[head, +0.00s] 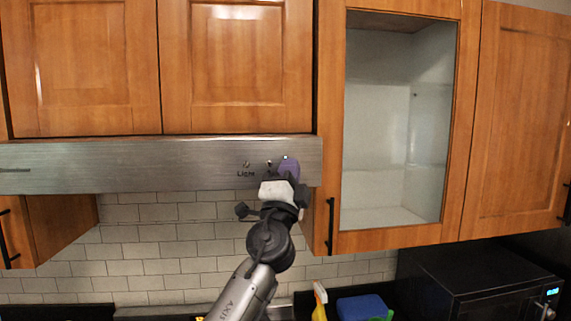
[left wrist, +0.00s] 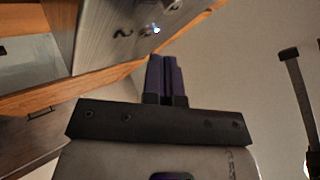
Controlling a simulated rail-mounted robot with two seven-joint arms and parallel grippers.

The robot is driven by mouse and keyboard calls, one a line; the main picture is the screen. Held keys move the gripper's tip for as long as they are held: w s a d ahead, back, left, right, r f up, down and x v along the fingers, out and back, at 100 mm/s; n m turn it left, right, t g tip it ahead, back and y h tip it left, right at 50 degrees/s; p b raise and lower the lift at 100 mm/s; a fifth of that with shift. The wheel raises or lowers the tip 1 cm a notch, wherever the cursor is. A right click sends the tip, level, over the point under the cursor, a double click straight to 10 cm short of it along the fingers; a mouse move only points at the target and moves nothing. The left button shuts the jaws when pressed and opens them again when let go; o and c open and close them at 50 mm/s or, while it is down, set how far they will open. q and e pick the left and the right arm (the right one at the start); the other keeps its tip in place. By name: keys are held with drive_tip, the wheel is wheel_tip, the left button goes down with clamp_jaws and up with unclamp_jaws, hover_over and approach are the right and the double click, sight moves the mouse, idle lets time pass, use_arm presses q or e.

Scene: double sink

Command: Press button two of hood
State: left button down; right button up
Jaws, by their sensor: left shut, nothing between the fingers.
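The hood (head: 120,165) is a brushed-steel panel under the wooden cabinets, also at the upper left of the left wrist view (left wrist: 100,45). Near its right end are a small control above the word "Light" (head: 247,164), a second small control (head: 269,162) and a lit blue-white spot (head: 285,157). The spot also shows in the left wrist view (left wrist: 156,30). My left gripper (head: 288,166) is shut and empty, its purple fingers (left wrist: 166,62) in front of the panel just below the spot. They partly cover the second label. I cannot tell whether they touch the panel. My right gripper is out of view.
A glass-door cabinet (head: 335,130) stands just right of the hood, its dark handle (head: 330,226) close to my left gripper. Below are a yellow bottle (head: 319,302), a blue object (head: 364,308) and a black microwave (head: 480,285). Tiled wall (head: 165,232) lies under the hood.

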use_arm(q)
drive_tip(key=s+p, duration=0.5)
drive_tip(key=s, duration=0.1)
drive_tip(key=shift+d, duration=0.45)
idle(0.4)
